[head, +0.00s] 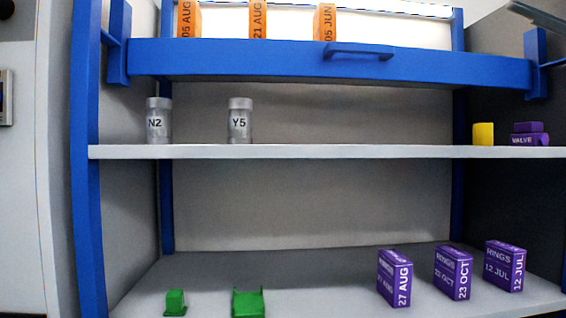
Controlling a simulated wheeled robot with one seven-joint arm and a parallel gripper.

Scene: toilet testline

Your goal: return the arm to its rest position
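The only view is from my head camera, and it looks at a blue-framed shelf unit. My gripper does not show in it. A dark bar-like part (538,17) enters at the top right corner. I cannot tell whether it belongs to my arm.
A blue drawer (430,68) with a handle holds several orange boxes (325,20). Grey jars N2 (158,121) and Y5 (239,121), a yellow piece (483,134) and purple VALVE piece (529,140) stand on the middle shelf (340,151). Green parts (248,303) and purple boxes (394,279) stand below.

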